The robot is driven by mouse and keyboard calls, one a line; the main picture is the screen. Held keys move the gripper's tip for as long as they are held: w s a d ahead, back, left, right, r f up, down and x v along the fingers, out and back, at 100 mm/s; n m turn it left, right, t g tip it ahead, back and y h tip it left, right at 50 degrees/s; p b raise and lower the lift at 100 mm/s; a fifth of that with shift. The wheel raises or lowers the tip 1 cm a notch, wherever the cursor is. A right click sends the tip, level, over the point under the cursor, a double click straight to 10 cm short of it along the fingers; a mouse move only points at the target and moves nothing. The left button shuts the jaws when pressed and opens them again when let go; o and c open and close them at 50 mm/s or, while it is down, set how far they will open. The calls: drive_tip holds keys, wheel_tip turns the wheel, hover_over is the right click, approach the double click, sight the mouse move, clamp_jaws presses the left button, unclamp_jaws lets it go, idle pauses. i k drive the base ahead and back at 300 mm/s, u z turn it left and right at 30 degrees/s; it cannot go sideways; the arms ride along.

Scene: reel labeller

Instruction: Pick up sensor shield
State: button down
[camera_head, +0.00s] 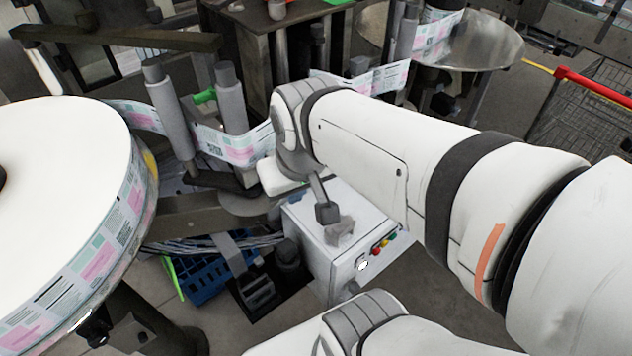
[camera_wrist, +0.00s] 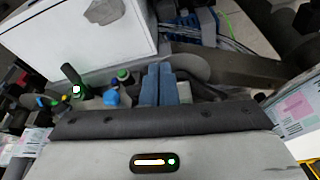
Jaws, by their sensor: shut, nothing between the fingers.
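I cannot identify the sensor shield for sure. A small grey irregular piece (camera_head: 340,229) lies on top of the white control box (camera_head: 318,262); it may be the shield, but its form is unclear. It also shows at the top left of the wrist view (camera_wrist: 104,11), on the same white box (camera_wrist: 75,42). My gripper (camera_wrist: 158,82) shows in the wrist view with its two blue-grey fingers together and empty. It is apart from the grey piece. In the head view my arm's end is beside the box, and the fingertips cannot be made out.
A large white label reel (camera_head: 60,190) fills the left. Printed label web (camera_head: 235,147) runs around grey rollers (camera_head: 230,98). A blue crate (camera_head: 205,280) sits low beside the box. Coloured buttons (camera_head: 381,246) are on the box front. A shopping cart (camera_head: 595,110) stands at right.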

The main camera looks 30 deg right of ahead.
sight(334, 232)
drive_tip(key=u, duration=0.8)
drive_tip(key=k, duration=0.5)
drive_tip(key=z, duration=0.45)
